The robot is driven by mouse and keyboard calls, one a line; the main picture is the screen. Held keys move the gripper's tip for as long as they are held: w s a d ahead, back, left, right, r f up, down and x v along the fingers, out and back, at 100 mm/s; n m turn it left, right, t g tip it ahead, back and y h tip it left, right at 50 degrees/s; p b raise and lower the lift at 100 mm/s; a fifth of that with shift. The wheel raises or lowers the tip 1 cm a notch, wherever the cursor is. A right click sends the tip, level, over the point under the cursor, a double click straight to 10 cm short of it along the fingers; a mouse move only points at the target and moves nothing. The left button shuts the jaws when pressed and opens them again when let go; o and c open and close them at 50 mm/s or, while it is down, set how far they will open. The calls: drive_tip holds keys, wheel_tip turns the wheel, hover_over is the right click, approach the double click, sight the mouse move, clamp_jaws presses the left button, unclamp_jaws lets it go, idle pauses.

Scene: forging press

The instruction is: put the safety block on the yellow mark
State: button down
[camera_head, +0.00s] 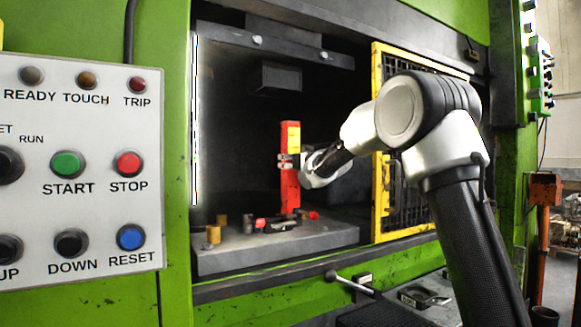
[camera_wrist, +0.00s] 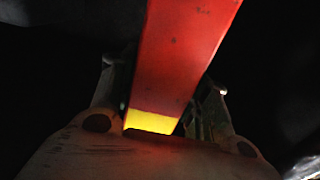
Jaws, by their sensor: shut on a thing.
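The safety block (camera_head: 289,190) is a tall red bar with a yellow patch near its top. It stands upright inside the press, over the middle of the lower bed. My gripper (camera_head: 287,160) reaches in from the right and is shut on the block at its upper half. In the wrist view the red block (camera_wrist: 185,55) runs between my two fingers, with its yellow patch at the lower end. Small dark and red items hide its foot, so I cannot tell whether it touches the bed. I cannot make out the yellow mark on the bed.
The grey lower bed (camera_head: 225,262) carries small brass pegs (camera_head: 213,235) and dark and red clutter (camera_head: 272,224). The upper ram (camera_head: 275,77) hangs above the block. A yellow mesh guard (camera_head: 378,215) stands at the right of the opening, beside my arm. A button panel (camera_head: 95,215) is at left.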

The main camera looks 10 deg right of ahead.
drive_tip(key=shift+f, duration=0.3)
drive_tip(key=c, duration=0.7)
unclamp_jaws()
drive_tip(key=shift+f, duration=0.25)
drive_tip(key=s+d+f+m+g+h, duration=0.1)
drive_tip(key=s+d+f+h, duration=0.1)
drive_tip(key=s+d, duration=0.65)
drive_tip(key=s+d+f+m+g+h, duration=0.1)
drive_tip(key=s+d+f+g+h, duration=0.15)
drive_tip(key=s, duration=1.05)
drive_tip(key=s+d+f+g, duration=0.1)
drive_tip(key=s+f+g, duration=0.2)
drive_tip(key=s+f, duration=0.3)
drive_tip(key=s+d+f+m+g, duration=0.1)
drive_tip(key=s+f+g, duration=0.2)
drive_tip(key=s, duration=1.4)
drive_tip(key=s+d+f+g+h, duration=0.1)
drive_tip(key=s+d+f+g, duration=0.1)
drive_tip(key=s+f, duration=0.8)
drive_tip(key=shift+s+f+m+g, duration=0.15)
drive_tip(key=shift+s+m+g, duration=0.15)
drive_tip(key=shift+s+g, duration=0.65)
